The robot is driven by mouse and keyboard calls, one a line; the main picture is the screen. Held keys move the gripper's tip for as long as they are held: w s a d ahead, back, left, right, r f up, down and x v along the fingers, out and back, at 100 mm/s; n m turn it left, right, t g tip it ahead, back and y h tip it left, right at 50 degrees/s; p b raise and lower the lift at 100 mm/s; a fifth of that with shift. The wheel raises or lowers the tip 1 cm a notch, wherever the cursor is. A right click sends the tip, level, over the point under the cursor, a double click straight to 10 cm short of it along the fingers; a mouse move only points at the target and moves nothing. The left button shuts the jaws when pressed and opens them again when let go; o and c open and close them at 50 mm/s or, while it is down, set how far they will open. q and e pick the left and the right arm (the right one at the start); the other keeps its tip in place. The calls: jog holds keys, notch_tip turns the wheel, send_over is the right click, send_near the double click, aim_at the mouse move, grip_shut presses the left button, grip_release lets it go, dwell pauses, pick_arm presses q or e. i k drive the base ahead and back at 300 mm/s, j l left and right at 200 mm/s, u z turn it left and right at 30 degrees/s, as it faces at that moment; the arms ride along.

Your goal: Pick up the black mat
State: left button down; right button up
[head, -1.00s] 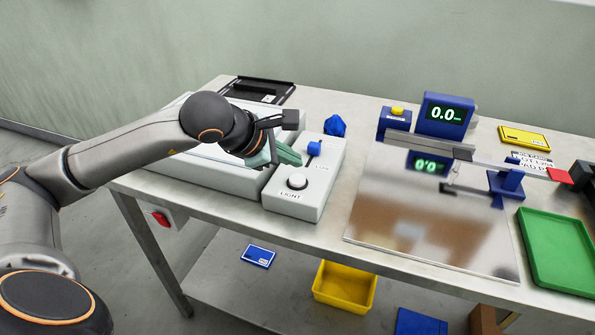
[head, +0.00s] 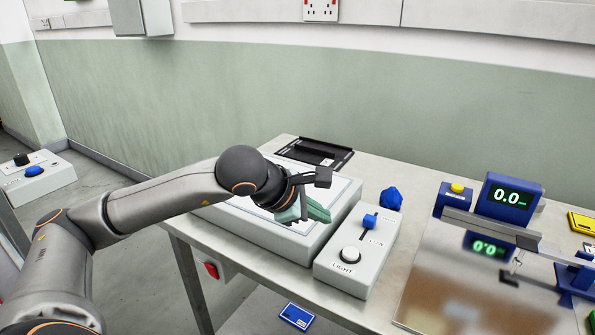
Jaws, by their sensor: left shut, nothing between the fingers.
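No plain black mat shows clearly. A flat black tray-like piece (head: 312,156) with a raised rim and a pale label lies at the back left of the table; I cannot tell whether it is the mat. My left gripper (head: 318,213) has green fingers, is shut and empty, and hangs over the right part of the white light box (head: 262,224), in front of the black piece and apart from it. My right gripper is not in view.
A control box (head: 358,253) with a white LIGHT button and a blue slider stands right of the light box. A blue crumpled lump (head: 391,199) lies behind it. A blue scale display (head: 508,198) and a shiny plate (head: 455,290) are at the right. A blue card (head: 297,316) lies below the table.

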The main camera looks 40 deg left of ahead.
aim_at(316, 152)
jog(key=u, duration=1.2)
